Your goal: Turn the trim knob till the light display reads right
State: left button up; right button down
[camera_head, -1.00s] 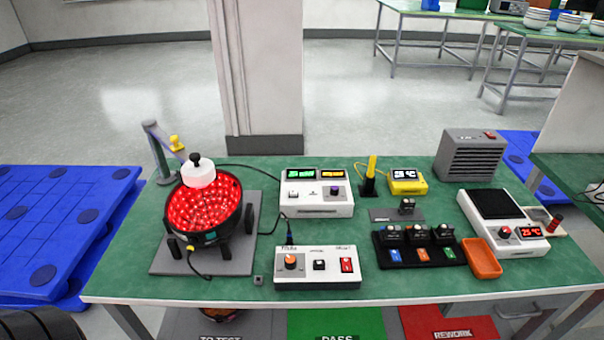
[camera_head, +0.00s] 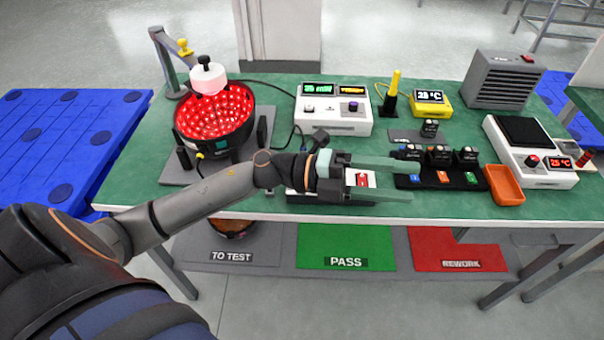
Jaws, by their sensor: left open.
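The white control box (camera_head: 373,180) at the bench's front edge is mostly hidden by my left gripper (camera_head: 410,180). Its red switch (camera_head: 362,180) shows between the fingers; its orange knob is hidden behind my gripper and wrist. My left gripper is open and empty, fingers pointing right, over the box; I cannot tell whether it touches it. The white display unit (camera_head: 345,127) behind has a green readout (camera_head: 318,90), a yellow readout (camera_head: 351,90) and a small purple knob (camera_head: 353,106). The readouts are too small to read surely. My right gripper is out of view.
A bowl (camera_head: 213,137) lit red inside stands left, with a white-and-black piece (camera_head: 207,77) above it. Right of my gripper are a black tray (camera_head: 410,183) with several modules, an orange bin (camera_head: 502,183) and a white scale-like device (camera_head: 545,175).

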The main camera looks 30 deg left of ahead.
pick_arm(q)
jog(key=w+a+f+m+g+y+b, duration=0.15)
jog(key=a+m+y, duration=0.25)
jog(key=a+y, duration=0.6)
jog(key=a+f+m+g+y+b, duration=0.1)
jog(key=a+f+m+y+b, duration=0.4)
jog(key=a, duration=0.9)
jog(key=shift+n+y, duration=0.4)
jog(key=shift+y, duration=0.2)
jog(key=x, duration=0.6)
jog(key=d+p+x, duration=0.1)
jog(key=x, duration=0.3)
jog(key=shift+w+r, duration=0.1)
jog(key=shift+w, duration=0.3)
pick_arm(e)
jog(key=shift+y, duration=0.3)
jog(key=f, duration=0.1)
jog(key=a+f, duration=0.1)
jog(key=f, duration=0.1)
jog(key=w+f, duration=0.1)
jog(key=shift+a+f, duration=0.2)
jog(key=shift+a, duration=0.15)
pick_arm(q)
grip_shut()
